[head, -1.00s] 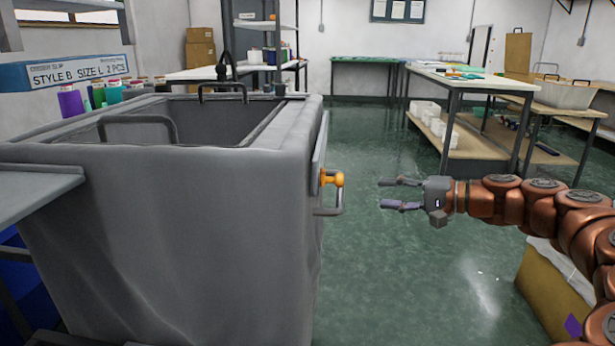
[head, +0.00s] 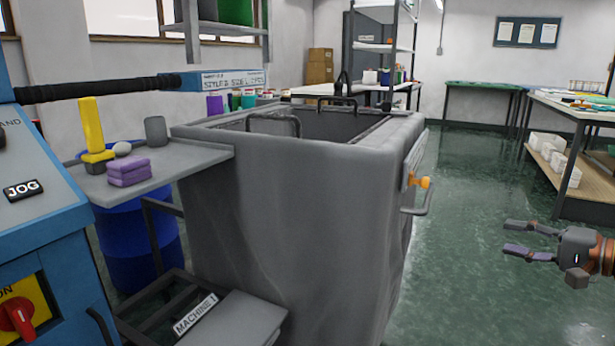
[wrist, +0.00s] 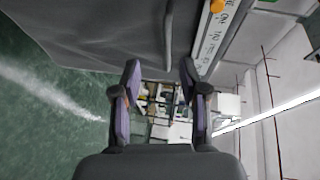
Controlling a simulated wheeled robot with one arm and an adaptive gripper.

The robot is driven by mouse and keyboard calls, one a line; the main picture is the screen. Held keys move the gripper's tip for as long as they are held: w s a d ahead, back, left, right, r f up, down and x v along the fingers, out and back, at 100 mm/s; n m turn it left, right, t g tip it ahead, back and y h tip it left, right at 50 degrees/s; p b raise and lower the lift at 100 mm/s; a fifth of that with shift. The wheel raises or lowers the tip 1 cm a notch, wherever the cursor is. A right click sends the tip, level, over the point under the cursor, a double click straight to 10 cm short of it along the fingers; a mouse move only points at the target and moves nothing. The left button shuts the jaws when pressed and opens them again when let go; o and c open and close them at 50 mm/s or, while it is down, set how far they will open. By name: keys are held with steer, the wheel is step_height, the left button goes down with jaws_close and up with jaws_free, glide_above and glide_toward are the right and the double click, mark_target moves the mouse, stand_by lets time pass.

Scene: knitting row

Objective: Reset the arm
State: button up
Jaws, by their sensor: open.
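My gripper (head: 529,240) is at the right edge of the head view, over the green floor, to the right of a large grey bin. Its two fingers are apart with nothing between them. In the wrist view my gripper (wrist: 160,85) also shows both fingers spread and empty. Most of my arm is outside the head view.
The grey bin (head: 300,190) has an orange knob (head: 425,183) and a handle on its right side. A blue machine (head: 40,210) and a small shelf (head: 190,157) with purple pieces stand left. A worktable (head: 575,105) is at right. Green floor (head: 465,190) between is clear.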

steer(key=a+r+n+g+y+p, duration=0.1)
steer(key=a+r+n+g+p, duration=0.15)
steer(key=a+r+p, duration=0.4)
steer(key=a+r+n+g+p, duration=0.2)
steer(key=a+g+p, duration=0.1)
steer(key=a, duration=0.7)
steer(key=s+a+r+n+g+h+p, duration=0.2)
steer(key=s+a+r+g+p, duration=0.1)
steer(key=s+a+p, duration=0.35)
steer(key=s+a+r+n+g+h+p, duration=0.25)
steer(key=s+a+p, duration=0.25)
steer(key=a+p, duration=0.3)
steer(key=s+d+r+g+h+p, duration=0.2)
steer(key=s+r+h+p, duration=0.1)
steer(key=s+p, duration=0.4)
steer(key=s+d+r+n+g+h+p, duration=0.1)
steer(key=s+d+r+h+p, duration=0.1)
steer(key=s+p, duration=0.6)
steer(key=shift+s+r+g+h, duration=0.45)
steer(key=shift+s+r, duration=0.2)
steer(key=shift+s, duration=0.3)
steer(key=shift+d, duration=0.1)
